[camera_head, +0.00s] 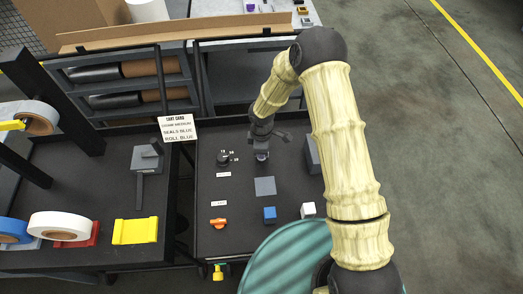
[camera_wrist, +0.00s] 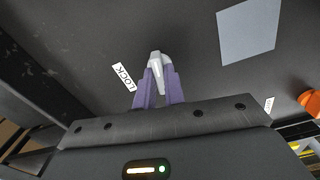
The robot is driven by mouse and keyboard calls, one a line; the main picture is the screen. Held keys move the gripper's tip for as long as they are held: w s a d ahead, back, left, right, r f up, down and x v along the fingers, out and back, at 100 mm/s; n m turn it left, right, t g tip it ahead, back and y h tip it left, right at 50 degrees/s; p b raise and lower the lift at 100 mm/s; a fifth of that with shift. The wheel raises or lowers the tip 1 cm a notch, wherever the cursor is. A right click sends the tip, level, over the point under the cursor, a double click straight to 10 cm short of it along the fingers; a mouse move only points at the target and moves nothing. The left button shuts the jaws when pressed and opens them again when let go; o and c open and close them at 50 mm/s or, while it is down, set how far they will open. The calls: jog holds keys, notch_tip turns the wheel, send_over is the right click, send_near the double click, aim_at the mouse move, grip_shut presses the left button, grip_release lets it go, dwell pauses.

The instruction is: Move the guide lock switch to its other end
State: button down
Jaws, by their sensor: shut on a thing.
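The guide lock switch shows in the wrist view as a small pale grey lever (camera_wrist: 158,59) on the dark panel, beside a white label reading LOCK (camera_wrist: 124,77). My gripper (camera_wrist: 158,90) has its two purple fingers shut around the lever, one on each side.
A dark grey block (camera_head: 312,152) stands close on the right.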

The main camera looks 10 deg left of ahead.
jog(key=shift+n, duration=1)
jog(key=shift+w, duration=0.1)
jog(key=c, duration=1.5)
grip_release()
notch_tip(320, 180, up, 18)
jog(key=shift+f+b, duration=0.25)
jog(key=shift+b, duration=0.55)
